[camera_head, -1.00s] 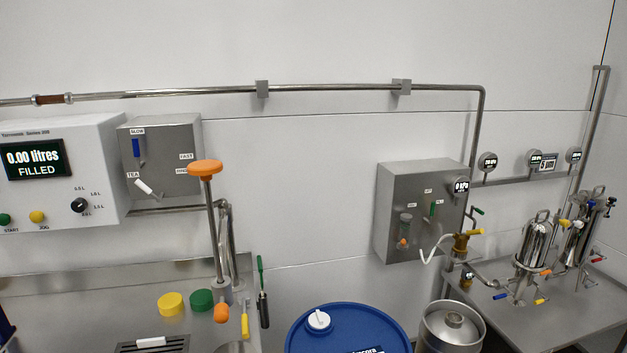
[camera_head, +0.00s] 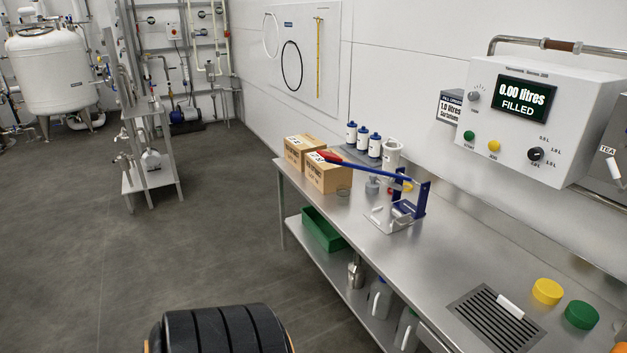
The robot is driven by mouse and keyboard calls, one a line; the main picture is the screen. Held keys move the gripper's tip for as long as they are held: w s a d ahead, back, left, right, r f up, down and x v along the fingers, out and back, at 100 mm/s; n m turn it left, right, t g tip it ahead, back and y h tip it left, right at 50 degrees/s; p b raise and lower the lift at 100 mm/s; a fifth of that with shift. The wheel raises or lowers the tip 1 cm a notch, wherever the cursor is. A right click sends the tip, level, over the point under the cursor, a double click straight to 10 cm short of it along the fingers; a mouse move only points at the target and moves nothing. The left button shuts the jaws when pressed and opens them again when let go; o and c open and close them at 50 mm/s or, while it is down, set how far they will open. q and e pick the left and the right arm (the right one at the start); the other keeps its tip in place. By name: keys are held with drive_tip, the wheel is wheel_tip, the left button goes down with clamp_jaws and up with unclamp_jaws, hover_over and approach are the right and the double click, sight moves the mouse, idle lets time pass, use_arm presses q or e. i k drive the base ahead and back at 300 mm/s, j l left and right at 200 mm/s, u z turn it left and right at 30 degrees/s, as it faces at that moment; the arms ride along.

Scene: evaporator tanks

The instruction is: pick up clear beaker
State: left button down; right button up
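A small, clear, round vessel (camera_head: 343,191), which looks like the clear beaker, stands on the steel bench (camera_head: 375,262).
Two cardboard boxes (camera_head: 329,176) stand behind the vessel. A press with a blue lever (camera_head: 424,198) stands to its right. Several blue-capped bottles (camera_head: 361,138) are at the back. A green crate (camera_head: 322,233) sits on the lower shelf. The grey floor (camera_head: 160,250) left of the bench is open.

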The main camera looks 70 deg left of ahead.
sight(343, 196)
drive_tip(key=u, duration=1.9)
drive_tip(key=i, duration=0.1)
